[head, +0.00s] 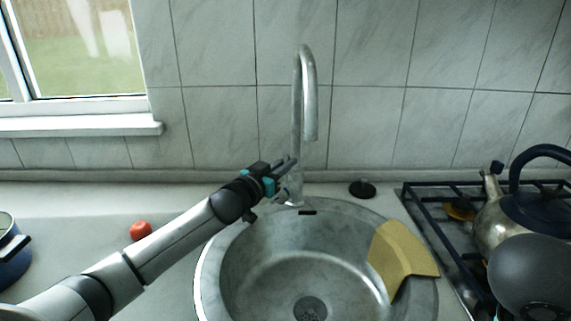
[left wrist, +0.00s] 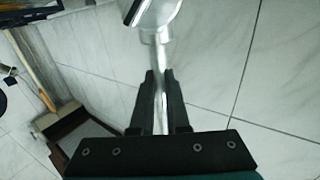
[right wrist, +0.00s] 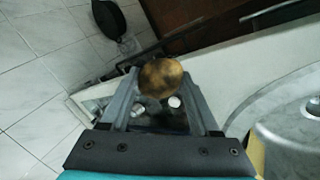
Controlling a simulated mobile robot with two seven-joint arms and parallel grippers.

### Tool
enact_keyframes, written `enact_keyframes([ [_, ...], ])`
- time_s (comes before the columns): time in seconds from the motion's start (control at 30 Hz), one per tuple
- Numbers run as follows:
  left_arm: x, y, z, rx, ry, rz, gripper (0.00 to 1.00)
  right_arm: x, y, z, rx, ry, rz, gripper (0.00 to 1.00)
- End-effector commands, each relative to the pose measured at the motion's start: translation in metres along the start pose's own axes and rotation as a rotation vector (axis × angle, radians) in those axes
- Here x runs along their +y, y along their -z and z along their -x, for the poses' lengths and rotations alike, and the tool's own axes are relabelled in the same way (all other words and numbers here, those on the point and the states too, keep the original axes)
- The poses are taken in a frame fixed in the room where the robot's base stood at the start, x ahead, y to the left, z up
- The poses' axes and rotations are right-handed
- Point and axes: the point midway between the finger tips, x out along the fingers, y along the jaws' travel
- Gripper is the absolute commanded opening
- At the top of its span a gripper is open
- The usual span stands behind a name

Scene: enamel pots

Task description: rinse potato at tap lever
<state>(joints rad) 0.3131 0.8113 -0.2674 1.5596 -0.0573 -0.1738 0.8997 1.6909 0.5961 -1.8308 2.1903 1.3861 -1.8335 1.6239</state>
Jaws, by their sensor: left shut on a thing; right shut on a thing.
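The grey metal tap (head: 309,100) stands behind the round sink (head: 238,262), its spout curving over the basin. My left gripper (head: 284,172) is at the tap's base, on its left side. In the left wrist view, its fingers (left wrist: 160,95) are shut on the slim metal tap lever (left wrist: 158,70). The brown potato (right wrist: 161,78) shows in the right wrist view, between the fingertips of my right gripper (right wrist: 163,92), which is shut on it. The sink's rim (right wrist: 268,130) is to the right there. The right gripper and potato do not show in the head view.
A yellow cloth (head: 400,255) drapes over the sink's right rim. A black plug (head: 362,189) lies behind the sink. A kettle (head: 494,220) stands on the hob at right. A red tomato (head: 141,231) and a blue pot (head: 12,262) are on the left counter.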

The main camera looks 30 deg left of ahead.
Motion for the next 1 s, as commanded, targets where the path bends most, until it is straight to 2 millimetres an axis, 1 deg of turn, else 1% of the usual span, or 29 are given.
enact_keyframes([
  [0.6, 0.000, -0.001, 0.000, 0.001, -0.001, 0.001, 0.00, 0.000, 0.000, -0.001, 0.000, 0.000, 0.000, 0.06],
  [0.8, 0.002, -0.005, 0.004, 0.057, -0.005, 0.006, 0.00, -0.007, -0.003, -0.015, 0.000, 0.000, 0.000, 0.06],
  [1.0, 0.002, -0.002, 0.009, 0.112, -0.003, 0.005, 0.00, -0.012, -0.005, -0.024, 0.000, 0.000, 0.000, 0.06],
])
